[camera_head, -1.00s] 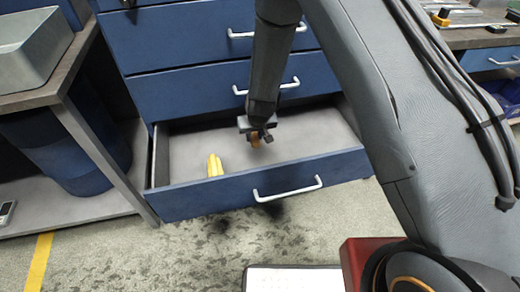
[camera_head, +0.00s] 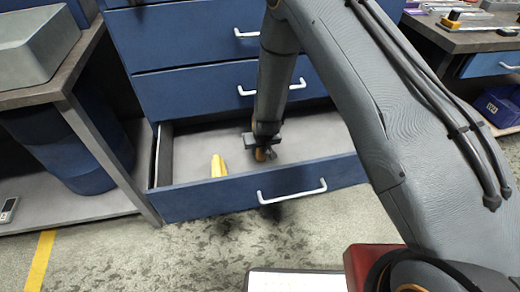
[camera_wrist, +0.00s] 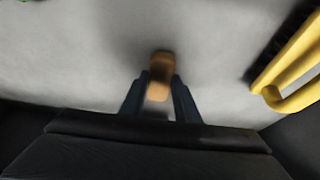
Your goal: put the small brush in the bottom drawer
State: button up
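The bottom drawer (camera_head: 270,190) is pulled out, its light grey floor showing. My gripper (camera_head: 263,150) is down inside it, right of centre. In the wrist view my gripper (camera_wrist: 160,88) has its two dark fingers against the sides of a small brown, wood-coloured piece (camera_wrist: 160,66), which I take to be the small brush. The piece also shows as a brown spot under the gripper in the head view (camera_head: 261,155). Its lower part and any bristles are hidden or blurred; I cannot tell whether it touches the drawer floor.
A yellow-handled thing with dark bristles (camera_wrist: 290,75) lies in the drawer to the right in the wrist view; it shows as a yellow piece (camera_head: 219,166) in the head view. Shut blue drawers (camera_head: 190,90) stand above. The floor in front is mostly clear.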

jog(key=o, duration=0.4)
jog(key=shift+c, duration=0.2)
jog(key=shift+r, duration=0.1)
jog(key=shift+r, duration=0.35)
jog(key=p+v, duration=0.1)
jog(key=v, duration=1)
jog(key=shift+s+r+p, duration=0.2)
jog(key=shift+s+p, duration=0.05)
jog(key=shift+p, duration=0.05)
jog(key=s+d+r+m+g, duration=0.1)
jog(key=s+d+r, duration=0.35)
jog(key=r, duration=0.45)
jog(key=s+d+r+m+g, duration=0.1)
jog(key=s+d+r, duration=0.2)
jog(key=d+r, duration=0.45)
jog(key=s+d+r, duration=0.3)
jog(key=s+r, duration=0.1)
jog(key=s, duration=0.2)
jog(key=s+d+r+m+g, duration=0.1)
jog(key=s+d+r, duration=0.2)
jog(key=s, duration=0.3)
jog(key=s+d+r+g+h, duration=0.1)
jog(key=s+d+r, duration=0.2)
jog(key=s+r, duration=0.2)
jog(key=shift+s+d, duration=0.3)
jog(key=shift+s, duration=0.2)
